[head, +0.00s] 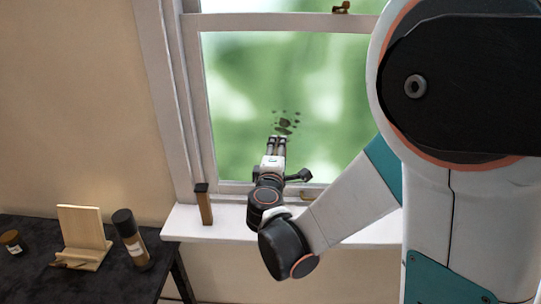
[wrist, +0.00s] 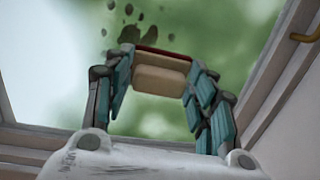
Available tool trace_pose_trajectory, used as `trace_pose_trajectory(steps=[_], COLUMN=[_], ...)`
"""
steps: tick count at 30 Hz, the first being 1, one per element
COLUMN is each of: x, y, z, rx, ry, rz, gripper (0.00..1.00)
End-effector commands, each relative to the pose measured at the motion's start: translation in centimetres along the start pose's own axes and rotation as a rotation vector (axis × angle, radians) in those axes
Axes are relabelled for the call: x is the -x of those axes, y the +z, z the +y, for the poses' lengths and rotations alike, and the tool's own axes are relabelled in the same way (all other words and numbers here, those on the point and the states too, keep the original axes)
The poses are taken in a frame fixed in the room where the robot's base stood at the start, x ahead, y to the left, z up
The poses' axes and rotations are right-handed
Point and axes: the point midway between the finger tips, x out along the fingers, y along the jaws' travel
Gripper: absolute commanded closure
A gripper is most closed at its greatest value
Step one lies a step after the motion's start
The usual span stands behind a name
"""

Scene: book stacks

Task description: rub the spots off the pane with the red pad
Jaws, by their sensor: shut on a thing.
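The window pane (head: 240,85) fills the middle of the head view. A cluster of dark spots (head: 286,124) marks its lower part; in the wrist view the spots (wrist: 150,33) lie just beyond the pad. My gripper (head: 278,140) points at the pane just below the spots. In the wrist view its fingers are shut on the pad (wrist: 160,77), which has a pale body and a thin red far edge. The red face is mostly turned away toward the pane. I cannot tell whether it touches the glass. The pad is hidden in the head view.
A dark table (head: 30,270) at the lower left holds a wooden stand (head: 84,232), a bottle (head: 130,238) and a small jar (head: 12,241). A brass latch (head: 341,8) sits above.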

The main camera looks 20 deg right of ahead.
Motion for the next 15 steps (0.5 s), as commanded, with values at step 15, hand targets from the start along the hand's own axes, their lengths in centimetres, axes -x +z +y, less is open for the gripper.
trace_pose_trajectory(steps=[15], x=[0.0], y=[-1.9], z=[1.1], rx=[0.001], ry=[0.073], rz=[0.086], gripper=[0.68])
